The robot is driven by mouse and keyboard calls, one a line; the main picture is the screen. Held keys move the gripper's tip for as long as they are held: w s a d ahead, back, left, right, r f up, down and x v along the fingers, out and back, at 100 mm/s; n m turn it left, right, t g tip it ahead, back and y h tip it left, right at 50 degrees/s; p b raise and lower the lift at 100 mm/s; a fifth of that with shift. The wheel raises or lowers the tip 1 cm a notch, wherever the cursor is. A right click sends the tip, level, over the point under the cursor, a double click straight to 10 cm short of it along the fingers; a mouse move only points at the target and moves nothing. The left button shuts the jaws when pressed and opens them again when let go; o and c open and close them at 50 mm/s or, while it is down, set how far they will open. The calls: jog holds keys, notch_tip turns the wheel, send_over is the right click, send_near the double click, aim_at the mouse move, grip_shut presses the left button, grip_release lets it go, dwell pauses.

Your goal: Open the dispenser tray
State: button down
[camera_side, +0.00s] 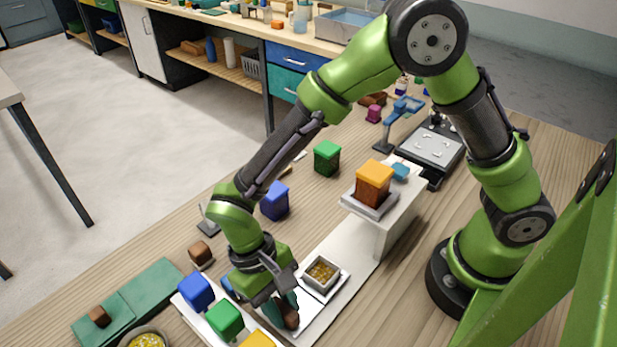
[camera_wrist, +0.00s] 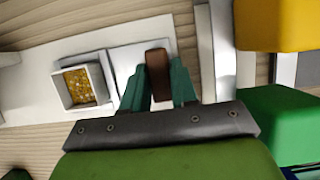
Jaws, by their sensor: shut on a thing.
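My gripper (camera_side: 284,304) points down at the near end of a long white base. Its teal fingers are closed on a brown handle (camera_side: 291,316), which shows between them in the wrist view (camera_wrist: 158,72). The handle stands on a white plate that appears to be the dispenser tray (camera_wrist: 128,60). A square white cup (camera_side: 321,274) with yellow-brown grains sits beside the handle, and it also shows in the wrist view (camera_wrist: 82,86). Behind it, a white raised stand (camera_side: 399,222) carries an orange-topped brown container (camera_side: 373,184). The fingers partly hide the handle.
Blue (camera_side: 196,291), green (camera_side: 225,320) and yellow (camera_side: 258,340) blocks stand in a row close left of my gripper. A dark blue block (camera_side: 274,201) and a green block (camera_side: 327,158) stand farther back. A teal mat (camera_side: 150,292) lies at the left.

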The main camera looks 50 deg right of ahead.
jog(key=c, duration=1)
grip_release()
jog(key=shift+o, duration=0.2)
jog(key=v, duration=1.7)
jog(key=s+d+r+m+t, duration=0.1)
jog(key=s+d+r+t, duration=0.1)
jog(key=d+t, duration=0.2)
jog(key=s+d+r+m+t+y, duration=0.1)
jog(key=s+d+r+t, duration=0.1)
jog(key=d, duration=0.9)
jog(key=s+d+r+m+t+y, duration=0.1)
jog(key=s+d+r+m+t, duration=0.1)
jog(key=d+t, duration=0.3)
jog(key=shift+s+d+r+t, duration=0.1)
jog(key=shift+d+r+t, duration=0.1)
jog(key=shift+d, duration=0.7)
jog(key=shift+d+r+t, duration=0.1)
jog(key=shift+d+r, duration=0.15)
jog(key=shift+d, duration=0.6)
jog(key=shift+d+r, duration=0.2)
